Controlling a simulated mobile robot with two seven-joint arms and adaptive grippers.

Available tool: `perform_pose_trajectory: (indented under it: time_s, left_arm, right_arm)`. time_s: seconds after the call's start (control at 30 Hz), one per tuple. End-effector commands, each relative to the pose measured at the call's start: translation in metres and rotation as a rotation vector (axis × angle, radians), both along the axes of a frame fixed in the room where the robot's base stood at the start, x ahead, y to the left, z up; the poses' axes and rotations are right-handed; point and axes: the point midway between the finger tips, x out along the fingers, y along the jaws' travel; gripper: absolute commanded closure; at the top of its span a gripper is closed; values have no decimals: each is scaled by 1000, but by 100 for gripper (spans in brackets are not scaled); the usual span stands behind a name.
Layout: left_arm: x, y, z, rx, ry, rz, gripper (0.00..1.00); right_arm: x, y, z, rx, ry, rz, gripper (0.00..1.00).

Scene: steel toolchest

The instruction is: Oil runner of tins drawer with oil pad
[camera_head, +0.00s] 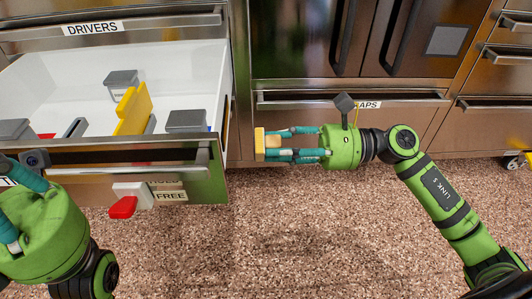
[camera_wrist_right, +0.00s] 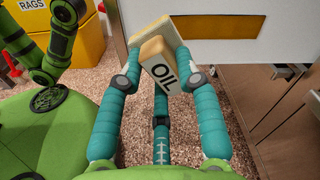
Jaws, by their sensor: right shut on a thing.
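The oil pad is a cream and yellow block (camera_head: 259,143); "OIL" shows on it in the right wrist view (camera_wrist_right: 161,72). My right gripper (camera_head: 263,145) is shut on it, just right of the open drawer's outer side. The drawer (camera_head: 212,85) is pulled out, white inside, with grey-lidded tins (camera_head: 186,121). In the right wrist view a yellow strip, seemingly the runner (camera_wrist_right: 220,37), runs along the drawer's white side.
A drawer marked DRIVERS (camera_head: 92,28) is above. A red and white catch (camera_head: 126,200) is on the open drawer's front, near a FREE label (camera_head: 171,195). Shut cabinet doors (camera_head: 308,40) stand behind my right arm. The speckled floor (camera_head: 290,240) is clear.

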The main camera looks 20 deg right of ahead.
Motion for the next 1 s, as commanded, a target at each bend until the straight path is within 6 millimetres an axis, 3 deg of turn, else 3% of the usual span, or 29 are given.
perform_pose_trajectory:
  time_s: [0.37, 0.7, 1.0]
  left_arm:
    - [0, 0, -3, 0, 0, 0, 100]
    - [0, 0, -22, 0, 0, 0, 100]
    - [0, 0, -24, -1, 0, 0, 100]
  right_arm:
    - [-1, -4, 0, -1, -1, 1, 92]
    - [-8, -29, -2, -1, 0, 0, 92]
    - [-9, -32, -1, 0, 0, 0, 92]
